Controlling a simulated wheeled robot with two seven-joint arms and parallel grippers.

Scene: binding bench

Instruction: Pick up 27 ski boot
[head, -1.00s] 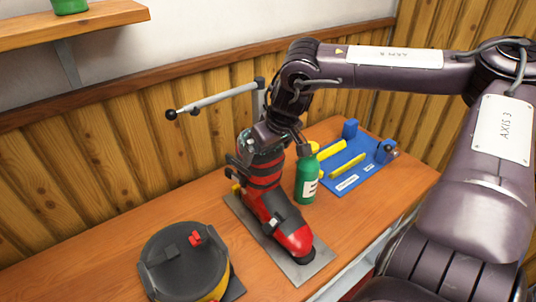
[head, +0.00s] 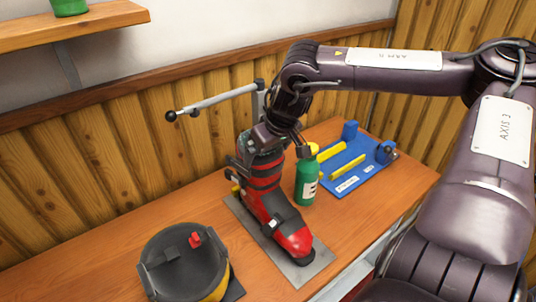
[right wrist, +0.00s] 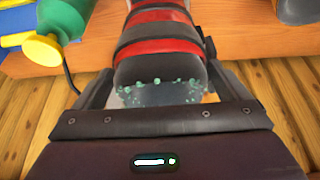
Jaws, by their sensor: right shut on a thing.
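The red and black ski boot (head: 268,205) stands upright on a grey metal plate (head: 312,268) on the bench, toe towards the front right. My right gripper (head: 262,150) comes down over the top of its cuff. In the right wrist view the boot's cuff (right wrist: 160,45) sits between the two fingers of my right gripper (right wrist: 155,90), which is shut on it. Teal specks line the cuff's upper rim. The boot's sole still appears to rest on the plate. My left gripper is out of view.
A green bottle (head: 306,182) with a yellow top stands close right of the boot. A blue tray (head: 350,180) with yellow bars lies behind it. A round dark device (head: 185,268) sits at front left. A grey jointed arm (head: 215,99) extends behind the boot.

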